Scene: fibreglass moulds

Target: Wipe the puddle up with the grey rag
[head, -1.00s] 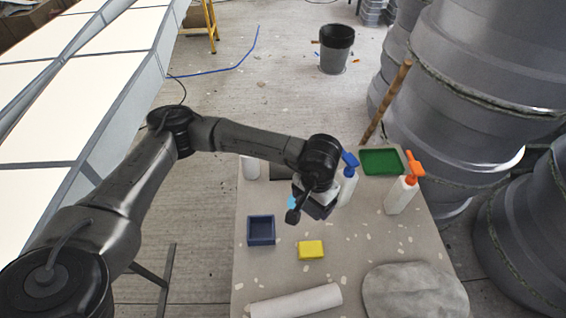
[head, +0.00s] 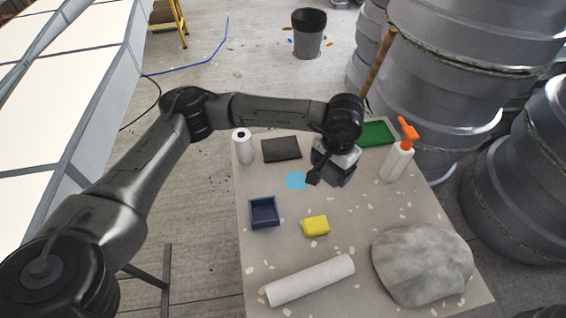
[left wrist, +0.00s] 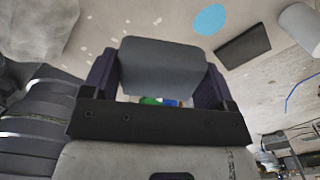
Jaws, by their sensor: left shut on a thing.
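The puddle (head: 296,181) is a light blue patch on the table, left of my left gripper (head: 334,176) in the head view. It also shows near the top of the left wrist view (left wrist: 209,18). My left gripper is shut on a grey, rounded soft block, which I take to be the grey rag (left wrist: 162,66). In the left wrist view the rag lies between the two fingers and apart from the puddle. In the head view the arm and gripper largely hide it. My right gripper is not in view.
On the table (head: 355,235) are a blue box (head: 264,213), yellow sponge (head: 316,226), white roll (head: 310,280), grey lump (head: 422,265), dark mat (head: 281,149), upright paper roll (head: 243,147), orange-topped spray bottle (head: 397,160) and green tray (head: 377,133).

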